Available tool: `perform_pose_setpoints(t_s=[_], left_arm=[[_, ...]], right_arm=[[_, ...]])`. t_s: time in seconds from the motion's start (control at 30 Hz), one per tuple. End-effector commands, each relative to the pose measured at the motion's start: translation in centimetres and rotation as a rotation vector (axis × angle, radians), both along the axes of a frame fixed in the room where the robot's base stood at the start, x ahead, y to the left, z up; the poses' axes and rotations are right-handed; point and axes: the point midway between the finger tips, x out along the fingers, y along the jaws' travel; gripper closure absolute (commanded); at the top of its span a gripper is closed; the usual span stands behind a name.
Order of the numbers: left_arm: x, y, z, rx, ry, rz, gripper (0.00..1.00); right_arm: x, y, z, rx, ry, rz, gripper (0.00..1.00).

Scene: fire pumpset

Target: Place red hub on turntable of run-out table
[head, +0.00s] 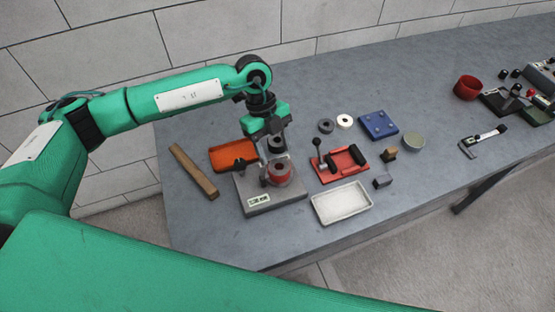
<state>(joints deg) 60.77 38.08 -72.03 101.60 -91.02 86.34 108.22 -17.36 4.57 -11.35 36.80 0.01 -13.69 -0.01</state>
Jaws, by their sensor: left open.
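The red hub (279,175) is a short red cylinder with a dark centre. It appears to sit upright on the turntable of the run-out table, whose grey base (257,206) with a white label is at the middle left of the bench. The turntable itself is mostly hidden under the hub. My left gripper (267,157) points down from above, open, close over the hub's left side. Whether its fingers touch the hub cannot be told. My right gripper is not in view.
An orange tray (226,155) and a wooden bar (194,170) lie left. A red fixture (340,168), white tray (342,203), blue block (379,125) and rings (326,126) lie right. A red bowl (467,87) stands farther right.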

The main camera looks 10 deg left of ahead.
Motion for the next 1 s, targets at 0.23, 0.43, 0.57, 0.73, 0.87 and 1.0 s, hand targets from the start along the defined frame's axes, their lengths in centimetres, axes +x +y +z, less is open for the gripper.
perform_pose_setpoints(t_s=[0.23,0.43,0.57,0.73,0.87,1.0], left_arm=[[1.3,1.5,4.6,0.000,-0.002,-0.001,0.44],[1.8,2.1,6.6,0.000,0.000,-0.001,0.44],[1.8,2.2,6.9,0.000,0.000,-0.001,0.44],[1.8,2.2,6.9,0.000,0.000,-0.001,0.44],[1.8,2.2,6.9,0.000,0.000,-0.001,0.44],[1.8,2.1,6.9,0.000,0.000,-0.001,0.44]], right_arm=[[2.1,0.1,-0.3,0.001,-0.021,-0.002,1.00],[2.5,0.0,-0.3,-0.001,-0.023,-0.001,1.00],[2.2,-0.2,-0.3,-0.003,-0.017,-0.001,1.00],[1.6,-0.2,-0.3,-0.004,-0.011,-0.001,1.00],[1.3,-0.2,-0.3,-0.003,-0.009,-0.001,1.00],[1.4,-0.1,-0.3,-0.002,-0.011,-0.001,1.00]])
